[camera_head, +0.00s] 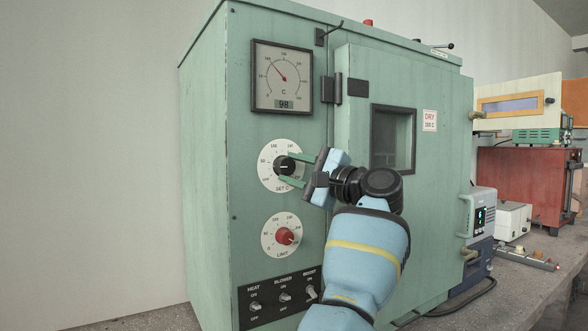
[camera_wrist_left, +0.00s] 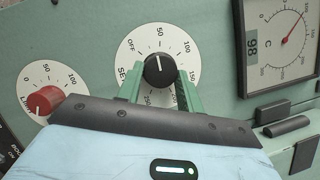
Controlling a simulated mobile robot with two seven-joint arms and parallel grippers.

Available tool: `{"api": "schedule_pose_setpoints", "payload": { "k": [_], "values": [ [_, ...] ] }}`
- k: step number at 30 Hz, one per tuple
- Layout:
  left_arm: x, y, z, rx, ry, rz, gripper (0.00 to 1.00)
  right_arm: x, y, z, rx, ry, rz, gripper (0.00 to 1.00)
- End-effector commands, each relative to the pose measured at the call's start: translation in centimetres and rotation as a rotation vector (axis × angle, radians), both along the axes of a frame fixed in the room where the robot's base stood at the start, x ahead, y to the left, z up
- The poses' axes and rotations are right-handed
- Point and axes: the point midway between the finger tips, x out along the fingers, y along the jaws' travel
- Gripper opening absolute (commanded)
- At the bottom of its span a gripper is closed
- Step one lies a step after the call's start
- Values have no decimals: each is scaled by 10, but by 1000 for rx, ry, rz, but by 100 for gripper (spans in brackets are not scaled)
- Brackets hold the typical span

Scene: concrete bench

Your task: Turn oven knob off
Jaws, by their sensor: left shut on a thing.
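The green oven (camera_head: 225,60) fills the middle of the head view. Its black SET C knob (camera_head: 284,166) sits on a white dial and also shows in the left wrist view (camera_wrist_left: 159,70). The knob's white mark points near 50, with OFF to the left of it in the wrist view. My left gripper (camera_head: 287,168) has its green fingers on both sides of the knob and is shut on it. The red LIMIT knob (camera_head: 285,236) sits below on its own dial; it also shows in the wrist view (camera_wrist_left: 43,100). My right gripper is not in view.
A gauge (camera_head: 282,77) reading 98 is above the knob. HEAT, BLOWER and BOOST switches (camera_head: 284,297) are below. The oven door with its window (camera_head: 393,138) is behind my left arm. Other equipment, including a red box (camera_head: 530,185), stands at right.

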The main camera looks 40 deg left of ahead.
Motion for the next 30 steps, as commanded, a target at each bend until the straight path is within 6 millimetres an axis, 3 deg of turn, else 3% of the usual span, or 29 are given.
{"api": "schedule_pose_setpoints", "payload": {
  "k": [15, 30],
  "values": [
    [1, -1, 8, -172, -414, -2, 14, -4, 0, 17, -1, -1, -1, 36],
    [1, 0, 7, -243, -586, -2, 14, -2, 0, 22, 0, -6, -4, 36]
  ]
}}
